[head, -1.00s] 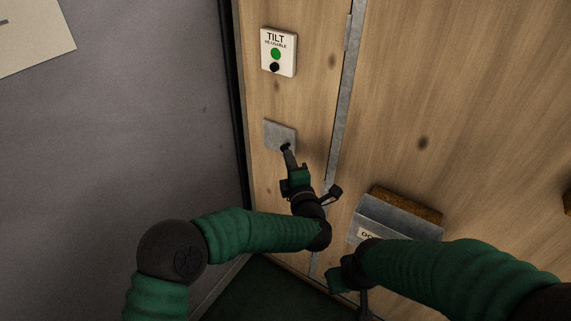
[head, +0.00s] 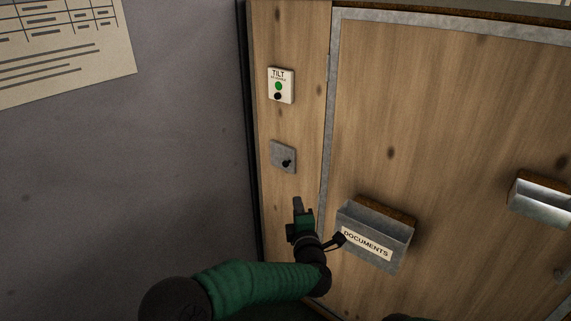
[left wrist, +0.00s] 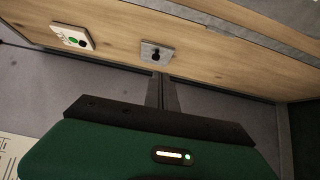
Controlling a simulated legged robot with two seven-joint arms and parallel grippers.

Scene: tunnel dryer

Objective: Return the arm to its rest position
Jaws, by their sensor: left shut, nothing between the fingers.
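My left gripper (head: 297,203) is shut and empty. In the head view it points up, below the grey metal plate with a small black knob (head: 283,157) on the wooden panel, and is apart from it. In the left wrist view the closed fingers (left wrist: 161,92) point toward the same plate and knob (left wrist: 155,53), with a gap between them. The green left arm comes in from the lower left. My right gripper is not in view; only a dark green sliver shows at the bottom edge of the head view.
A white TILT panel (head: 281,86) with a green and a black dot sits above the plate. A grey DOCUMENTS holder (head: 374,238) is fixed right of my left gripper. Another metal holder (head: 541,200) is at the far right. A grey wall (head: 180,170) with a posted sheet (head: 65,50) stands left.

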